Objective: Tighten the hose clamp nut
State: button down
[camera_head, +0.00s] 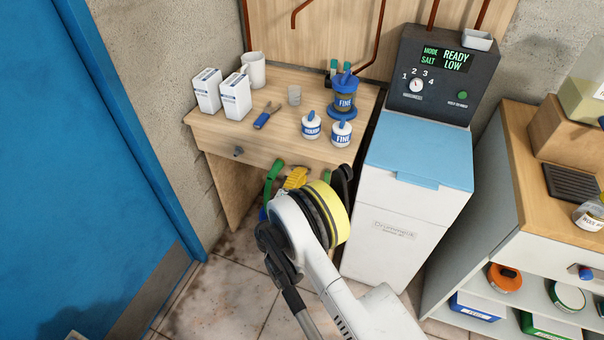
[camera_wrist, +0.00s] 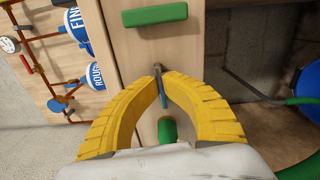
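My gripper (camera_wrist: 163,78) shows in the wrist view with its two curved yellow fingers brought close together at the tips. A thin grey-blue metal piece (camera_wrist: 163,94) sits between the fingertips, and both tips appear to touch it. I cannot tell what the piece is. The yellow fingers also show in the head view (camera_head: 296,178), in front of the wooden table's drawer side and partly hidden by my wrist. A green bar (camera_wrist: 155,15) and a green cylinder (camera_wrist: 168,130) lie near the fingers. I cannot make out a hose clamp or its nut in either view.
The wooden table (camera_head: 220,135) holds jars, two white cartons, cups and a blue-handled tool (camera_head: 265,116). A white softener cabinet (camera_head: 395,235) with a blue lid stands right of it. A shelf unit (camera_head: 520,205) is further right, and a blue door (camera_head: 85,150) is at left.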

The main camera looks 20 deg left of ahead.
aim_at(302, 150)
jog(key=shift+w+a+m, duration=0.1)
jog(key=shift+m, duration=0.2)
dwell(0.4)
jog(key=c, duration=1.3)
grip_release()
jog(key=shift+c, duration=0.2)
jog(key=o, duration=0.8)
notch_tip(302, 150, up, 7)
jog(key=shift+f, duration=0.15)
notch_tip(302, 150, up, 3)
jog(key=shift+f, duration=0.15)
jog(key=c, duration=0.8)
jog(key=shift+r, duration=0.35)
